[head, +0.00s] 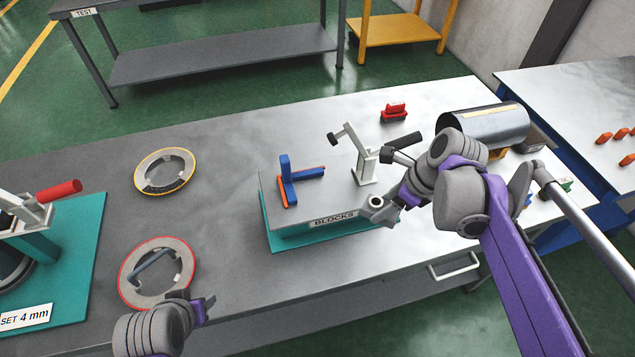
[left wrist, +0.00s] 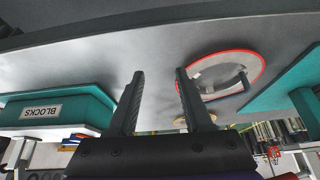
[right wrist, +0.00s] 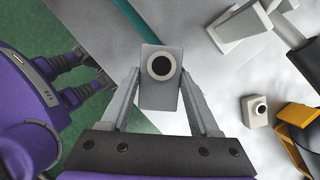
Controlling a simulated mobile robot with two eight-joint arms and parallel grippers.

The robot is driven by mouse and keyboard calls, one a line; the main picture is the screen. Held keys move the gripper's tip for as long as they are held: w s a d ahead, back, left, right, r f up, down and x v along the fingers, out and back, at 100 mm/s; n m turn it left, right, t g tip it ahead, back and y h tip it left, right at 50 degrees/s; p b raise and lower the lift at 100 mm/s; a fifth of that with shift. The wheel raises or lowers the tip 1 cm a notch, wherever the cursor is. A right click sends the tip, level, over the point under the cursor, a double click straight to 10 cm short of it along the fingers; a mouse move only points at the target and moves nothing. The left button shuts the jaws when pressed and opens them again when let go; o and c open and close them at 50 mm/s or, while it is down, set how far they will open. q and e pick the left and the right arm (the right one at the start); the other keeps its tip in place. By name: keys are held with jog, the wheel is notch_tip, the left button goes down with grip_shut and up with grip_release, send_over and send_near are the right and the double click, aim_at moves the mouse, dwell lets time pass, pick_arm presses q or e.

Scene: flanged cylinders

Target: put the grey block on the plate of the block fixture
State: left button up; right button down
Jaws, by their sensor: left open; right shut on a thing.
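The block fixture has a teal base, a BLOCKS label and a grey plate (head: 325,190). A blue angled stop (head: 290,180) stands on the plate's left part. A light grey clamp (head: 362,160) with a black handle stands at its right. The grey block (right wrist: 161,82), with a dark round bore, is between the fingers of my right gripper (right wrist: 160,95), which is shut on it. In the head view the block (head: 376,201) appears at the plate's near right corner; its height there is unclear. My left gripper (left wrist: 158,95) is open and empty, near the red-rimmed ring.
A red-rimmed ring (head: 130,287) and a yellow-rimmed ring (head: 146,181) lie left of the fixture. A teal clamp station (head: 70,270) is at far left. A red part (head: 394,112) and a metal cylinder (head: 490,122) are behind. Another bored block (right wrist: 256,112) lies right.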

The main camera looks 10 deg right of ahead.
jog(key=w+a, duration=0.4)
jog(key=w+a+p, duration=0.1)
jog(key=w+a, duration=0.3)
jog(key=shift+w+a+r, duration=0.1)
jog(key=shift+w+a, duration=0.05)
jog(key=shift+a, duration=0.2)
jog(key=shift+w+a, duration=0.8)
jog(key=shift+a, duration=0.1)
jog(key=shift+p+x, duration=0.3)
jog(key=shift+x, duration=0.55)
jog(key=shift+w, duration=0.1)
pick_arm(q)
jog(key=r, duration=0.1)
jog(key=w+r, duration=0.1)
jog(key=shift+w+r, duration=0.15)
jog(key=shift+r, duration=0.15)
pick_arm(e)
jog(key=shift+d, duration=0.1)
